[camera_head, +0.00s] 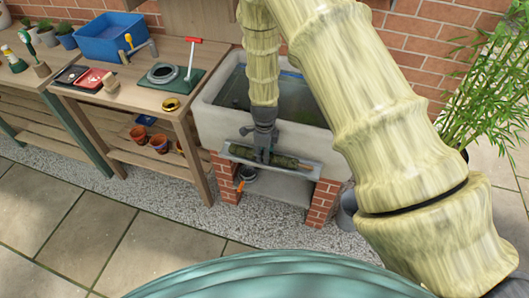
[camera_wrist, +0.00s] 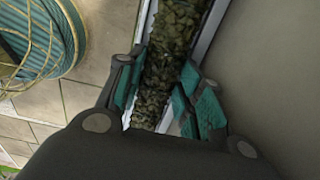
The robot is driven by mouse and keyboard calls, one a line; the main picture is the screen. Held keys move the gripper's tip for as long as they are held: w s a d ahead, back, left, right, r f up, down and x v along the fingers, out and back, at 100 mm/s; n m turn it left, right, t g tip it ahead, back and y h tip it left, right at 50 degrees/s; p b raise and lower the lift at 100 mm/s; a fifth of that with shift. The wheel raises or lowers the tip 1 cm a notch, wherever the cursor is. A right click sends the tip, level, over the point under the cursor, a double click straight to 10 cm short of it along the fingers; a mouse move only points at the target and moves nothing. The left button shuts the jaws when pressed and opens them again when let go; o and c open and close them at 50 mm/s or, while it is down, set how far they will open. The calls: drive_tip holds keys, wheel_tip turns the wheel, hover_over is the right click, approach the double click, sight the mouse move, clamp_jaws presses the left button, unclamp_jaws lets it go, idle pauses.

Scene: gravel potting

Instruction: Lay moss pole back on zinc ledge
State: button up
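The moss pole (camera_head: 284,160) is a dark, mossy rod lying lengthwise along the zinc ledge (camera_head: 305,173), a narrow grey shelf at the front of the stone sink. I cannot tell whether it rests on the ledge or hangs just above it. My gripper (camera_head: 263,155) points down over the pole's middle. In the wrist view, the teal finger pads of my gripper (camera_wrist: 164,75) stand on both sides of the moss pole (camera_wrist: 168,60) and close against it. Pale strips of the zinc ledge (camera_wrist: 206,35) show along the pole. The pad contact is partly hidden.
The stone sink (camera_head: 213,117) stands behind the ledge on brick piers (camera_head: 322,203). A wooden bench (camera_head: 190,125) with trays and tools is on the left. A leafy plant (camera_head: 487,90) is on the right. Paving in front is open.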

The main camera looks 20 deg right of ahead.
drive_tip(key=o, duration=0.4)
drive_tip(key=shift+r, duration=0.1)
drive_tip(key=shift+w+r, duration=0.15)
wheel_tip(320, 180, up, 12)
drive_tip(key=shift+s+f, duration=0.2)
idle(0.4)
drive_tip(key=shift+a, duration=0.15)
